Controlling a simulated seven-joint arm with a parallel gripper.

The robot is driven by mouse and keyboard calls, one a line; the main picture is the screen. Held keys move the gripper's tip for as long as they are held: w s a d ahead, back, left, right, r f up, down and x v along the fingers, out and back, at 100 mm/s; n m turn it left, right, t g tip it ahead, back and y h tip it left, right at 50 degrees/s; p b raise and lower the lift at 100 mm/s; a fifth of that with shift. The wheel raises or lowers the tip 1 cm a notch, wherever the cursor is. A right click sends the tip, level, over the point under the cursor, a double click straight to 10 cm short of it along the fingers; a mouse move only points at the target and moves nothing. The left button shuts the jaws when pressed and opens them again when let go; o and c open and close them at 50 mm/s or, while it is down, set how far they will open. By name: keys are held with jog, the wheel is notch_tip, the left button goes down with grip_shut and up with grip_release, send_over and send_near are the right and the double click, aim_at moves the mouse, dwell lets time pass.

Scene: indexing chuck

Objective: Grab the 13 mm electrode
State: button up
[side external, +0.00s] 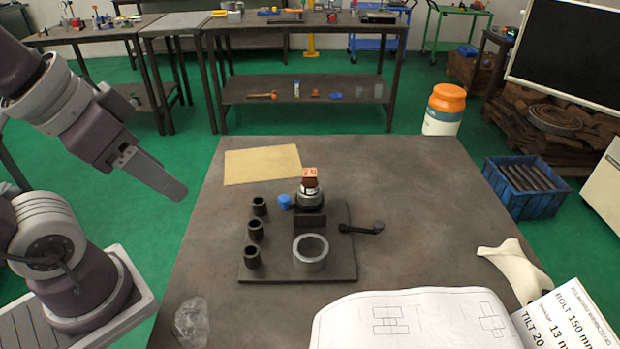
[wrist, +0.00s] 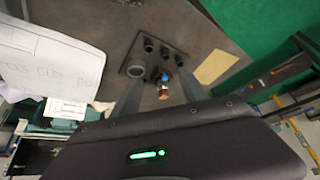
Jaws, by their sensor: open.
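A small copper-brown block (side external: 309,178) with a pale orange marked face sits on top of a round grey chuck (side external: 309,197); its marking is too small to read. It is the only electrode-like piece I see. In the wrist view the block (wrist: 163,95) shows between my two fingers, farther off below them. The chuck stands on a dark base plate (side external: 275,272) with a blue knob (side external: 285,202) at its left. My gripper (side external: 176,189) is open and empty, in the air left of the table and well apart from the block; its fingers also show in the wrist view (wrist: 159,96).
Three black cups (side external: 255,230) stand on the plate's left, a grey ring (side external: 311,252) at its front. A black crank handle (side external: 362,228) sticks out right. A tan sheet (side external: 262,164), a drawing (side external: 415,320), a crumpled clear piece (side external: 191,323) and a pale cloth (side external: 512,270) lie around.

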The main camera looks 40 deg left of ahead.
jog(key=w+a+r+n+t+y, duration=0.1)
jog(key=w+a+r+t+y, duration=0.1)
jog(key=w+a+r, duration=0.4)
jog(key=w+a+r+t+y, duration=0.2)
jog(key=w+a+r, duration=0.15)
jog(key=w, duration=0.45)
jog(key=w+r+m+t, duration=0.2)
jog(key=w+r+t, duration=0.2)
jog(key=w, duration=0.4)
jog(key=m+g+h, duration=0.4)
jog(key=m+h, duration=0.4)
jog(key=h, duration=0.6)
send_over(310, 173)
jog(key=s+a, duration=0.3)
notch_tip(310, 173, down, 12)
notch_tip(310, 173, down, 13)
jog(key=shift+w+d, duration=0.1)
jog(key=shift+y, duration=0.3)
jog(key=x, duration=0.7)
jog(key=shift+w+f, duration=0.2)
grip_shut()
